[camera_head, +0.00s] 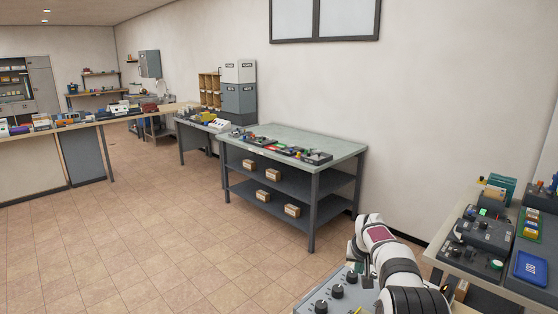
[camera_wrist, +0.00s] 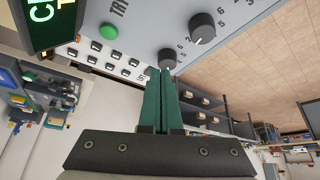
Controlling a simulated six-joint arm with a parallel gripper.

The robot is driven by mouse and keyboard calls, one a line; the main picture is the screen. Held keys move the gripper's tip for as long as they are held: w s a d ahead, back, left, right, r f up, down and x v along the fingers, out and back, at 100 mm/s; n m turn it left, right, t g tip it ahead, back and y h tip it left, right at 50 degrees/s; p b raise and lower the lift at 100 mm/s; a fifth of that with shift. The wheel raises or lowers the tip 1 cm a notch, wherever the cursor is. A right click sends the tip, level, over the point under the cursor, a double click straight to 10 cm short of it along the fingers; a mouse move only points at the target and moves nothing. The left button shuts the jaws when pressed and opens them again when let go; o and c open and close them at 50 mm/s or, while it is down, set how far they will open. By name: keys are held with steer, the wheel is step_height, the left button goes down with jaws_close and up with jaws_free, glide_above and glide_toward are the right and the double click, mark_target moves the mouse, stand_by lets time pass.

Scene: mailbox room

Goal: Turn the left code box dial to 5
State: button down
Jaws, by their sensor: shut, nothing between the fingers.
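The grey code box panel (camera_head: 325,291) is at the bottom of the head view, with several black dials on its sloped face. In the wrist view the panel (camera_wrist: 140,38) fills the top, with two black dials: a near one (camera_wrist: 167,58) and a farther one (camera_wrist: 202,28). Small digits ring the dials; I cannot read the settings. Which one is the left dial I cannot tell. My gripper (camera_wrist: 162,72) has its green fingers shut and empty, tips beside the near dial; whether they touch is unclear. My gripper in the head view is partly hidden by the wrist.
A workbench with devices (camera_head: 490,240) stands at the right. A grey table (camera_head: 300,143) stands farther back; open tiled floor lies to the left.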

mark_target(348, 282)
steer(key=shift+r, duration=0.6)
steer(key=f, duration=0.2)
steer(key=a+f, duration=0.1)
steer(key=f, duration=0.1)
steer(key=w+a+f, duration=0.1)
steer(key=f, duration=0.1)
steer(key=shift+a, duration=0.2)
steer(key=shift+w+d, duration=0.15)
steer(key=shift+w, duration=0.05)
stand_by(0.4)
steer(key=shift+s+d, duration=0.3)
steer(key=shift+d, duration=0.65)
